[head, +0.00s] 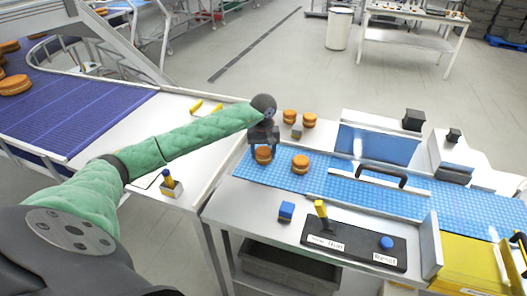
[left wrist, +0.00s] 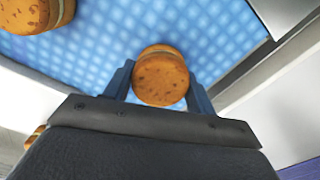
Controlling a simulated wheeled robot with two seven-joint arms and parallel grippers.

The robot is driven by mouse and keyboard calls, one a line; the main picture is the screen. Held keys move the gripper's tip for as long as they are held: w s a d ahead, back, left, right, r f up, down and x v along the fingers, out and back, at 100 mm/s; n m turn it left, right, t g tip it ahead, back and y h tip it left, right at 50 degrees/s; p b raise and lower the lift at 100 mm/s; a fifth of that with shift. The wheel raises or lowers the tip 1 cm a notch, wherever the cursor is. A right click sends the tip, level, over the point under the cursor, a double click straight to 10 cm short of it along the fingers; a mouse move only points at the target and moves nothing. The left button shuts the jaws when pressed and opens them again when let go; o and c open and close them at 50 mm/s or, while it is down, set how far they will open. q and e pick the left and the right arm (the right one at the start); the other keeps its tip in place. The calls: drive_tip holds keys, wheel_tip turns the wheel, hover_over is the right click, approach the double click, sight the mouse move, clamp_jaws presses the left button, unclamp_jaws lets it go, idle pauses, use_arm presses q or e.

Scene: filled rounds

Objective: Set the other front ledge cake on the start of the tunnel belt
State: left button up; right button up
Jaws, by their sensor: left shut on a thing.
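My left gripper (head: 263,147) is over the left end of the blue tunnel belt (head: 340,187). Its two fingers are closed on the sides of a round orange-brown filled cake (head: 263,155); the left wrist view shows this cake (left wrist: 161,77) between the fingers, over the blue belt surface. I cannot tell whether the cake touches the belt. A second cake (head: 300,164) sits on the belt to the right, apart from the gripper. Two more cakes, a left one (head: 290,116) and a right one (head: 310,120), stand behind the belt. My right gripper is not in view.
A small grey-brown block (head: 297,132) stands by the rear cakes. A purple conveyor (head: 70,110) is at left.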

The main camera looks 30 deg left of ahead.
use_arm(q)
drive_tip(key=shift+f, duration=0.1)
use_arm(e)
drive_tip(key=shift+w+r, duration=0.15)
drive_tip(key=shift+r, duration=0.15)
use_arm(q)
drive_tip(key=o, duration=0.7)
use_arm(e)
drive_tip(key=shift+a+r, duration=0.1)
